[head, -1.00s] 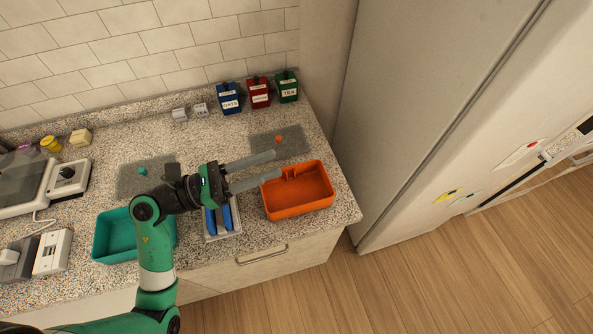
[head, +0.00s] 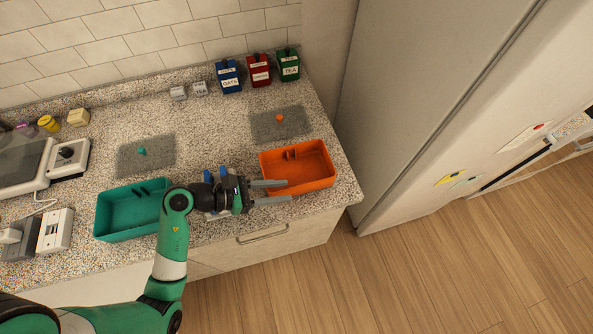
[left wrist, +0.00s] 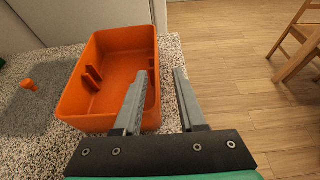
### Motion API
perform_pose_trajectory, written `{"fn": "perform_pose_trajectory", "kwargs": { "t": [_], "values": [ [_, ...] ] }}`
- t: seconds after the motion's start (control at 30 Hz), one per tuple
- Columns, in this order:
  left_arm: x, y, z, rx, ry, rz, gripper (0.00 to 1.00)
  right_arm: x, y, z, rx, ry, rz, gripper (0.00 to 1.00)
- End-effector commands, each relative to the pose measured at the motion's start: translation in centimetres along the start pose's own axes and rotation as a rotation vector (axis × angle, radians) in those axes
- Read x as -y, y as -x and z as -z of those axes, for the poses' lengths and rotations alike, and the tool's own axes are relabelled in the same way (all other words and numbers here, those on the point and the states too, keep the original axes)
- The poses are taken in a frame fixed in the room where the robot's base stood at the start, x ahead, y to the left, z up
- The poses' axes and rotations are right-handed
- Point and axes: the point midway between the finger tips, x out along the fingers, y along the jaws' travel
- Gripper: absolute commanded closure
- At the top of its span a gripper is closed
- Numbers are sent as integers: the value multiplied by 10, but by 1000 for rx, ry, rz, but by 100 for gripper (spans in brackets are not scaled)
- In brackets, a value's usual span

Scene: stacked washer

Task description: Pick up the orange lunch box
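The orange lunch box (head: 318,173) is open-topped and empty apart from a small divider, upright near the counter's right front edge. It also shows in the left wrist view (left wrist: 92,122). My left gripper (head: 289,191) is open at its front left part. In the left wrist view the gripper (left wrist: 160,73) has one finger over the box's inside and the other outside its near wall, with the wall between them. I cannot tell whether either finger touches it. My right gripper is not in view.
A teal box (head: 130,215) stands to the left. An orange knobbed grey mat (head: 265,125) lies behind the lunch box, and a similar mat (head: 133,158) lies farther left. Blue, red and green canisters (head: 260,71) stand at the back. A tall fridge (head: 415,95) rises to the right.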

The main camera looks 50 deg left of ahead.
Motion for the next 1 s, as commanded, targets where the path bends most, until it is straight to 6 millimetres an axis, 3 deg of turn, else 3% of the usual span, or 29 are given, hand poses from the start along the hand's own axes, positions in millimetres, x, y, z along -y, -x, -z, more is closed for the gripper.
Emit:
{"fn": "perform_pose_trajectory", "kwargs": {
  "t": [0.27,0.53,0.77,1.0],
  "values": [
    [-5,-44,2,1,-1,4,60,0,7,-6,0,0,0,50],
    [-6,-48,1,1,0,0,60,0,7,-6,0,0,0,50],
    [-6,-48,1,1,0,0,100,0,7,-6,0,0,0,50],
    [-5,-48,1,1,0,1,100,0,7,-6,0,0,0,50]
  ]
}}
